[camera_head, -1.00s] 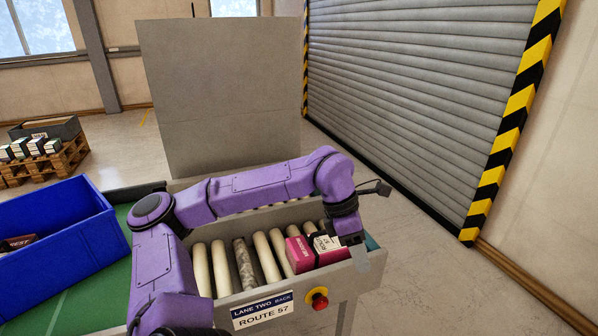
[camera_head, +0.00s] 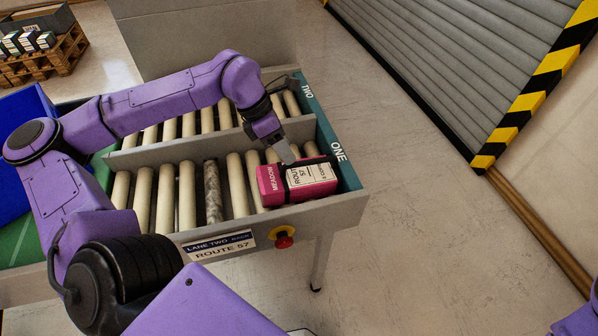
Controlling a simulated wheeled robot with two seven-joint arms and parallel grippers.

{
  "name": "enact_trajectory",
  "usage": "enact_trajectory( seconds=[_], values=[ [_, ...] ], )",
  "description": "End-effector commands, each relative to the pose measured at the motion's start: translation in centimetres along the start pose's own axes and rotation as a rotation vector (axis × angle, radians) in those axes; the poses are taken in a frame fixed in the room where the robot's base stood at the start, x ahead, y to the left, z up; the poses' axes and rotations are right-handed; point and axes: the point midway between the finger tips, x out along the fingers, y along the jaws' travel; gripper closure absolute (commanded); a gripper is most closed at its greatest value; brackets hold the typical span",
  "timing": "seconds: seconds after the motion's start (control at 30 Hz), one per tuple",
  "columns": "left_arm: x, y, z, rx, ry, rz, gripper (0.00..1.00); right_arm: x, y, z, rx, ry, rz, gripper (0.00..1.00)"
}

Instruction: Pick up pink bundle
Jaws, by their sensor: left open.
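The pink bundle (camera_head: 270,187) lies on the rollers at the right end of the near conveyor lane. It has a white route label on top and the word MEADOW on its left end. A dark band crosses its top. My left gripper (camera_head: 286,152) is open, pointing down just above the far side of the bundle. Whether its fingers touch the bundle cannot be told, as the far side is hidden. My right gripper is not in view.
The conveyor has two lanes of pale rollers with a grey divider (camera_head: 180,152) between them. A red stop button (camera_head: 284,241) sits on the front rail (camera_head: 330,212). A blue bin (camera_head: 22,120) stands at the left. The floor at the right is clear.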

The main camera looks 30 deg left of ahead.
Motion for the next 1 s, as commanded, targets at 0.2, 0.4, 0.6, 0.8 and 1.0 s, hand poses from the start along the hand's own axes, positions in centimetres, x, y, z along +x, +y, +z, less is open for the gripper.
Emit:
enact_trajectory(
  seconds=[0.2, 0.4, 0.6, 0.8, 1.0],
  values=[
    [3.8, 0.1, 0.1, 0.001, 0.005, -0.002, 0.54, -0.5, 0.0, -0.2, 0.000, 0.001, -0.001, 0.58],
    [5.4, 0.1, 0.3, 0.002, 0.001, -0.001, 0.54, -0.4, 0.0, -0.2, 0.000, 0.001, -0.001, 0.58],
    [5.3, 0.1, 0.3, 0.002, 0.001, -0.001, 0.74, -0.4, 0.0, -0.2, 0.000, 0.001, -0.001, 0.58],
    [5.3, 0.1, 0.3, 0.003, 0.001, -0.002, 1.00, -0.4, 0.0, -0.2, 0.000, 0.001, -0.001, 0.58],
    [5.3, 0.1, 0.4, 0.004, 0.001, -0.002, 1.00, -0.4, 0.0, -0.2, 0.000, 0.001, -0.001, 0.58]
  ],
)
